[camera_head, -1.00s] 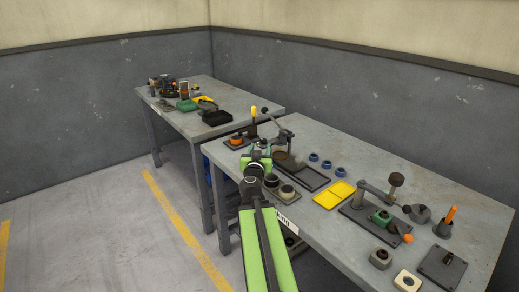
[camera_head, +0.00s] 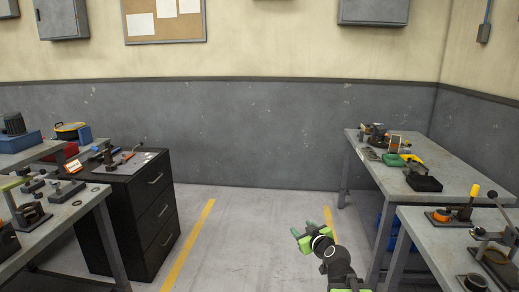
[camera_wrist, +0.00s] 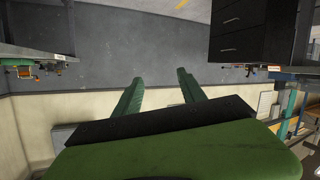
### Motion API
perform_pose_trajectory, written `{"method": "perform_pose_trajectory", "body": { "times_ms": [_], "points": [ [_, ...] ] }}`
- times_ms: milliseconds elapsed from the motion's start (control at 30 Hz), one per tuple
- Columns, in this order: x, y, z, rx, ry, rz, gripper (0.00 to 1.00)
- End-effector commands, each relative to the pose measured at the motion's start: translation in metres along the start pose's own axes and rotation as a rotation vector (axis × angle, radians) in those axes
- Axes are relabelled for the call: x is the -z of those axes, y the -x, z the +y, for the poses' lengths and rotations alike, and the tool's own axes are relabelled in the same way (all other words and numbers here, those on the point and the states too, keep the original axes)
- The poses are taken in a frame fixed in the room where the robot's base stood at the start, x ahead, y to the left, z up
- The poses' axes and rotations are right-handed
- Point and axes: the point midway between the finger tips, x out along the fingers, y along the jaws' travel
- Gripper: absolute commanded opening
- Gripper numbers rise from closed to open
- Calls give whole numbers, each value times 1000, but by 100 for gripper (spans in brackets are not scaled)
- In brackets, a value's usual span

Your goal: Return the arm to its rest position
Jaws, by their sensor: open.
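My gripper (camera_head: 311,230) shows in the head view at the lower middle right, held up over the open floor between the benches. Its green fingers point away from me and stand apart with nothing between them. In the wrist view my gripper (camera_wrist: 157,90) shows its two green fingers spread, with the grey wall and floor beyond. The arm's black and green links come up from the bottom edge of the head view. The gripper touches no object.
Grey workbenches with tools stand at right (camera_head: 440,215) and left (camera_head: 75,207). A black drawer cabinet (camera_head: 150,215) stands beside the left bench. The floor (camera_head: 245,230) between yellow lines is clear. The near right bench holds an orange-and-black fixture (camera_head: 441,215).

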Motion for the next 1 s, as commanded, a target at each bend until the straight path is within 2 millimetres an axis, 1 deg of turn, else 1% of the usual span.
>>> {"method": "perform_pose_trajectory", "body": {
  "times_ms": [33, 67, 100, 167, 200, 267, 300, 367, 400, 467, 500, 533, 567, 600, 633, 900, 1000],
  "points": [
    [-14, -3, -39, 101, 9, -83, 48],
    [-28, -1, -60, 158, 8, -151, 48],
    [-48, 4, -83, 221, 1, -254, 48],
    [-81, 18, -106, 280, -20, -421, 48],
    [-102, 30, -113, 296, -42, -534, 48],
    [-131, 51, -114, 289, -83, -694, 48],
    [-147, 66, -112, 270, -114, -791, 48],
    [-168, 88, -108, 228, -163, -930, 48],
    [-180, 103, -104, 192, -199, -1017, 48],
    [-194, 127, -100, 126, -262, -1143, 48],
    [-201, 143, -98, 73, -317, -1223, 48],
    [-204, 153, -99, 40, -365, -1270, 48],
    [-205, 157, -103, 11, -418, -1293, 48],
    [-183, 162, -98, 5, -425, -1285, 48],
    [-173, 165, -95, 7, -423, -1284, 48],
    [-102, 187, -77, 11, -422, -1280, 48],
    [-81, 194, -72, 11, -422, -1279, 48]
  ]
}}
